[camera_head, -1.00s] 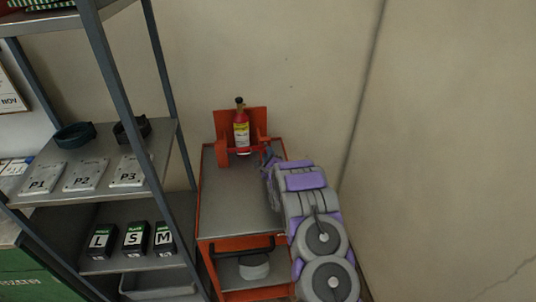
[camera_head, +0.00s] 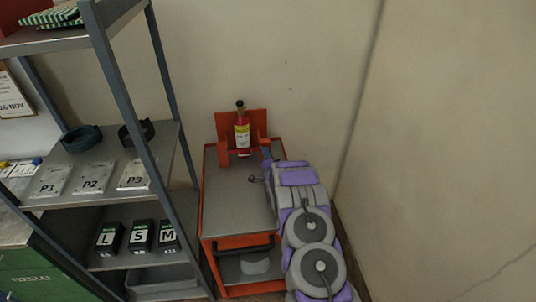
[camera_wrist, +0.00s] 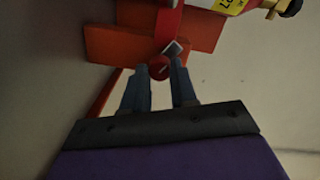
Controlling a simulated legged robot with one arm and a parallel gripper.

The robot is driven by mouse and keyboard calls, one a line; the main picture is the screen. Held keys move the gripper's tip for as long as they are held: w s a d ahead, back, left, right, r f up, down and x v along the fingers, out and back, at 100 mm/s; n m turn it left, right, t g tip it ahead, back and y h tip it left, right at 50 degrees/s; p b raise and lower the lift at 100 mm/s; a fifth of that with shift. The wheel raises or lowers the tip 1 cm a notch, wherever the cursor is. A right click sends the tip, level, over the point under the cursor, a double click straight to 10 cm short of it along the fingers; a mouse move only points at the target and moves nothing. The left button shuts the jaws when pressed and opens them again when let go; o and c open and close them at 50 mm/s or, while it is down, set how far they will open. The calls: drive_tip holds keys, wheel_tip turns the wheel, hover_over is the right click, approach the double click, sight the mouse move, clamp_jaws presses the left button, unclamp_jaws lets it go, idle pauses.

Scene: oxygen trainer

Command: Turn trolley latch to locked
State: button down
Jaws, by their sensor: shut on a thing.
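The orange trolley (camera_head: 237,190) stands against the wall with a grey top. An orange cradle at its back end (camera_head: 223,150) holds a small upright red cylinder with a yellow label (camera_head: 242,137). In the wrist view, the red latch (camera_wrist: 159,68) has a round end between my fingertips, and its red arm runs up beside the cylinder (camera_wrist: 228,4). My gripper (camera_wrist: 161,77) is shut on the latch's end. In the head view, my gripper (camera_head: 266,156) is at the cradle's right side, small and partly hidden by my arm. The latch's angle is unclear there.
A metal shelf rack (camera_head: 160,140) stands close to the trolley's left. The wall is close behind and to the right. The trolley's top is mostly clear.

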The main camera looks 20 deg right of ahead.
drive_tip(key=n, duration=0.2)
drive_tip(key=n+p, duration=0.1)
drive_tip(key=n, duration=0.1)
drive_tip(key=shift+a+f, duration=0.15)
drive_tip(key=shift+f, duration=0.15)
drive_tip(key=shift+s+f+n+h+p, duration=0.1)
drive_tip(key=shift+n+h+p, duration=0.3)
drive_tip(key=shift+n, duration=0.4)
drive_tip(key=shift+f, duration=0.1)
drive_tip(key=c, duration=1.1)
unclamp_jaws()
drive_tip(key=shift+o, duration=1.1)
drive_tip(key=shift+r, duration=0.3)
drive_tip(key=p+v, duration=0.2)
drive_tip(key=v, duration=1.5)
